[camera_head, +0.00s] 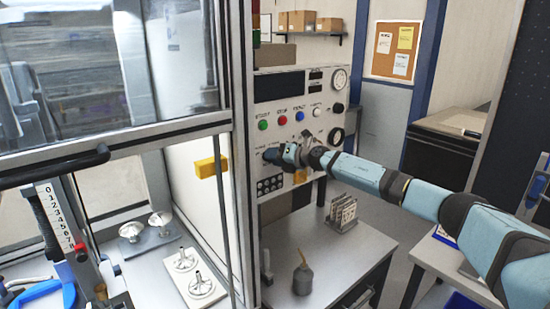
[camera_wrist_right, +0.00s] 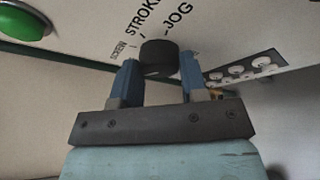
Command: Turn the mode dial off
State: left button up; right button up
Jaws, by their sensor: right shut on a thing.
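In the right wrist view, a round black dial (camera_wrist_right: 159,58) sits on the pale panel beneath lettering that reads partly "STROK" and "JOG". My right gripper (camera_wrist_right: 159,75) is shut on this dial, with one blue finger on each side of it. In the head view my right gripper (camera_head: 273,156) reaches in from the right to the control panel (camera_head: 285,92), below a row of coloured buttons. There the gripper largely hides the dial. I cannot make out a pointer mark on the dial, so its setting is unclear. My left gripper is not in view.
A green button (camera_wrist_right: 25,20) lies near the dial. Gauges (camera_head: 339,79) line the panel's right side. A glazed enclosure with a black handle (camera_head: 60,168) stands at left. Below the panel, a grey table (camera_head: 325,262) carries an oil can (camera_head: 303,278) and a rack (camera_head: 342,213).

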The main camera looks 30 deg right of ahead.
dwell(0.6)
jog(key=o, duration=0.9)
jog(key=b+v, duration=0.3)
jog(key=v, duration=1)
jog(key=shift+s+d+r, duration=0.1)
jog(key=shift+s+r, duration=0.1)
jog(key=shift+s, duration=0.15)
